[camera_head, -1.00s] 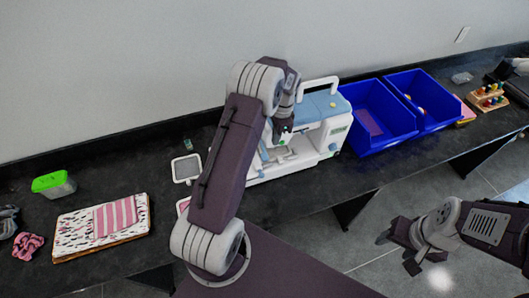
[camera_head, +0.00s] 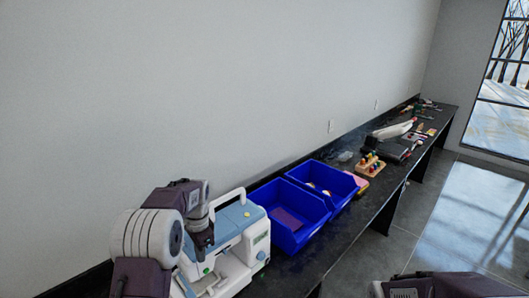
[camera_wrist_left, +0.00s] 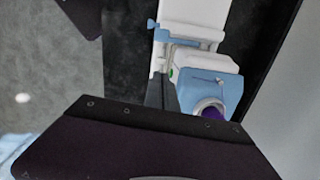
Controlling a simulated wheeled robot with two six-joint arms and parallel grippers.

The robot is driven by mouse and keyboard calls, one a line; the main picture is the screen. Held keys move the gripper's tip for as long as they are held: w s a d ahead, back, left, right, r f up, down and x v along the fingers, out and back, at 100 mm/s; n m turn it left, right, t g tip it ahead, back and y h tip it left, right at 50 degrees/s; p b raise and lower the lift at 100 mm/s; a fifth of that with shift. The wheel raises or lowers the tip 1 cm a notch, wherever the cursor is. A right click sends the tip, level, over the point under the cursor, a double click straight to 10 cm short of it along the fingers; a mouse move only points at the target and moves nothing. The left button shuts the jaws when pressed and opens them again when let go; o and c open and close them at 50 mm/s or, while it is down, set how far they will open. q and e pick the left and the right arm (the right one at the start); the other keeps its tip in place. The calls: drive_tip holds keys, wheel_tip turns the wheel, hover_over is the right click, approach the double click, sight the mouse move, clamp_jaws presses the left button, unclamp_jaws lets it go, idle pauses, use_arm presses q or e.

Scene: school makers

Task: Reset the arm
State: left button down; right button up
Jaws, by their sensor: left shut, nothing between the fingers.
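My left arm comes in at the lower left of the head view. Its gripper (camera_head: 203,245) is shut and empty, pointing down at the white and light-blue sewing machine (camera_head: 235,245) and partly covering it. In the left wrist view my shut fingers (camera_wrist_left: 161,93) show beside the sewing machine (camera_wrist_left: 208,80). I cannot tell whether they touch it. Only part of my right arm shows at the bottom right of the head view, and its gripper is out of frame.
Two blue bins (camera_head: 297,222) stand beside the machine on the long black counter (camera_head: 343,232). Beyond them are a wooden rack with coloured pegs (camera_head: 370,165) and several tools. A wall runs behind. Open grey floor (camera_head: 440,215) lies to the right.

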use_arm(q)
drive_tip(key=s+d+f+n+b, duration=0.3)
drive_tip(key=s+d+f+n, duration=0.1)
drive_tip(key=s, duration=0.7)
drive_tip(key=s+d+f+n+t+h+b, duration=0.1)
drive_tip(key=s+f+n, duration=0.4)
drive_tip(key=s, duration=0.5)
drive_tip(key=shift+s+d+b, duration=0.35)
drive_tip(key=shift+d+b, duration=0.55)
drive_tip(key=shift+d, duration=0.45)
use_arm(e)
wheel_tip(320, 180, down, 7)
